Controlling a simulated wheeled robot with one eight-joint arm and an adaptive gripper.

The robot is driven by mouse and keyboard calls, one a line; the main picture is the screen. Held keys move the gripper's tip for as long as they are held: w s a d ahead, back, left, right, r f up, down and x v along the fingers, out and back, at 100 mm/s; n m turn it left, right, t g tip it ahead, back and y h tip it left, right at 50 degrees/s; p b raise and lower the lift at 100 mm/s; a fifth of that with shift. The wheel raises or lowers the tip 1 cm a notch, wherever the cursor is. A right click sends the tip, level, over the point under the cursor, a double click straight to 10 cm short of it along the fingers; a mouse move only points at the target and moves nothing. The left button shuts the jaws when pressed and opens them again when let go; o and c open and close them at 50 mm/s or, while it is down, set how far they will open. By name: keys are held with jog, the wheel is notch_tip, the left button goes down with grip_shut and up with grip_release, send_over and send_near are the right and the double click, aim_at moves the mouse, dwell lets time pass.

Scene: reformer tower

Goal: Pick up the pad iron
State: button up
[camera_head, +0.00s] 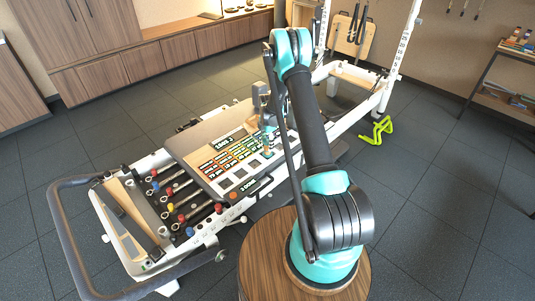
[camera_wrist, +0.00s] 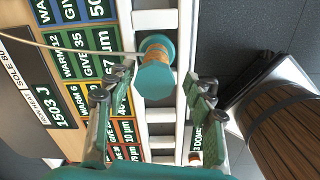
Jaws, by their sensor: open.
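The item I take to be the pad iron is a small teal, spool-shaped piece with an orange-brown band (camera_wrist: 158,52). It stands on the board, and a thin pale cord runs left from it in the wrist view. In the head view its small teal end (camera_head: 268,154) shows near the board's white squares. My gripper (camera_wrist: 161,79) is open, with one finger on each side of the piece in the wrist view. I cannot tell whether either finger touches it. In the head view my gripper is small and partly hidden among arm links.
The board (camera_head: 184,142) carries coloured label tiles and a row of white squares and lies on the white-framed reformer (camera_head: 150,166). Coloured-ended springs (camera_head: 170,207) lie left of it. A round wooden top (camera_head: 259,252) is under my arm. A green hurdle (camera_head: 377,131) stands right.

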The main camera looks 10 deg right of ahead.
aim_at(267, 148)
jog(key=f, duration=0.3)
jog(key=shift+w+d+f, duration=0.1)
jog(key=shift+w+f, duration=0.2)
jog(key=shift+w, duration=0.1)
jog(key=shift+f, duration=0.55)
jog(key=shift+c, duration=0.2)
grip_shut()
